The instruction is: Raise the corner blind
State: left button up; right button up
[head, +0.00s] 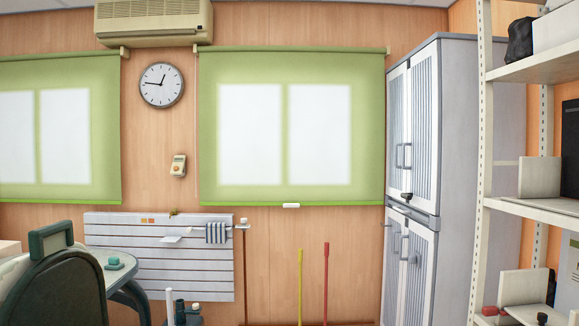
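Two green roller blinds hang on the wood-panelled wall, both lowered over bright windows. One blind (292,66) is near the middle, beside the tall grey cabinet and nearer the room's right corner. A small white pull grip (291,206) sits at the middle of its bottom bar. A thin cord (197,130) hangs along its left edge. The other blind (108,120) is at the left and is cut off by the picture edge. Neither of my grippers is in view.
The grey cabinet (437,130) and cream shelving (533,205) fill the right. A white slatted panel (160,270) is on the wall below. A yellow pole (300,275) and a red pole (326,275) stand under the middle blind. A dark chair (60,290) and round table (118,270) are lower left.

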aim_at(285, 204)
jog(key=z, duration=0.35)
jog(key=i, duration=1.8)
jog(key=u, duration=0.35)
jog(key=i, duration=2.25)
jog(key=u, duration=0.95)
jog(key=i, duration=0.25)
jog(key=u, duration=0.1)
